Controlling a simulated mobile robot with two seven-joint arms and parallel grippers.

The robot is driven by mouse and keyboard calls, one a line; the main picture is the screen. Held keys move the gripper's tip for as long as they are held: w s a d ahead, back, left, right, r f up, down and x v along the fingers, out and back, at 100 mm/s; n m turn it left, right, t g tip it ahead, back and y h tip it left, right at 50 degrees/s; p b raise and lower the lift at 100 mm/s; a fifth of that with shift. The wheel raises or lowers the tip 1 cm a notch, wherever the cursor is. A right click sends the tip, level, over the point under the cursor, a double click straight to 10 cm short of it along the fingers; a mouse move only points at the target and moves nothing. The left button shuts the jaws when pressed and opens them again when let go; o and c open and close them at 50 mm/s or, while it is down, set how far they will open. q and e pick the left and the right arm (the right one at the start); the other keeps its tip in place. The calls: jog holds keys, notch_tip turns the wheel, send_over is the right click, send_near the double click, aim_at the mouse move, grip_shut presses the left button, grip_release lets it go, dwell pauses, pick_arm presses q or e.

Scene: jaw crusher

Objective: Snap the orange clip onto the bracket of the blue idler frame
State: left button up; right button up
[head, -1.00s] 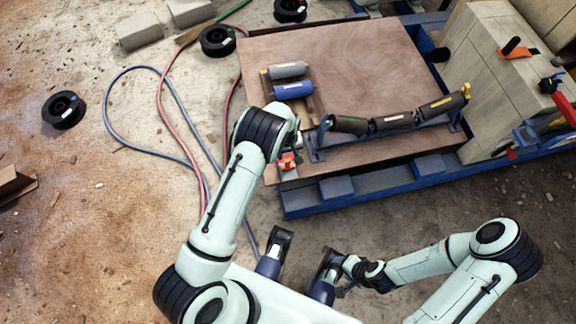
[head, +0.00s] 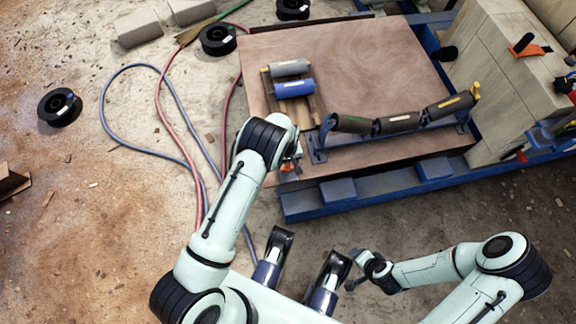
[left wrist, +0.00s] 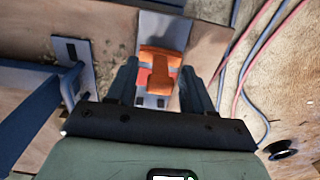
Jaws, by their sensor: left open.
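The orange clip (left wrist: 160,62) lies between the two fingers of my left gripper (left wrist: 158,88) in the left wrist view. The fingers are open, with a gap showing on each side of the clip. In the head view the clip (head: 287,168) shows only as a small orange patch beside my left gripper (head: 293,160). The blue idler frame (head: 316,150) carries dark rollers and stands to the right of that gripper. Its slotted end plate (left wrist: 72,60) shows at left in the left wrist view. My right gripper (head: 358,266) is low in the head view, away from the board; its fingers are unclear.
A wooden board (head: 350,60) lies on a blue steel frame (head: 375,188). A grey roller (head: 289,68) and a blue roller (head: 294,88) rest on it behind my left gripper. Hoses (head: 108,100) and black spools (head: 60,107) lie on the floor at left.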

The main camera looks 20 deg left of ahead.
pick_arm(q)
grip_shut()
jog(key=shift+r, duration=0.2)
jog(key=shift+r+p, duration=1.4)
jog(key=shift+r, duration=0.9)
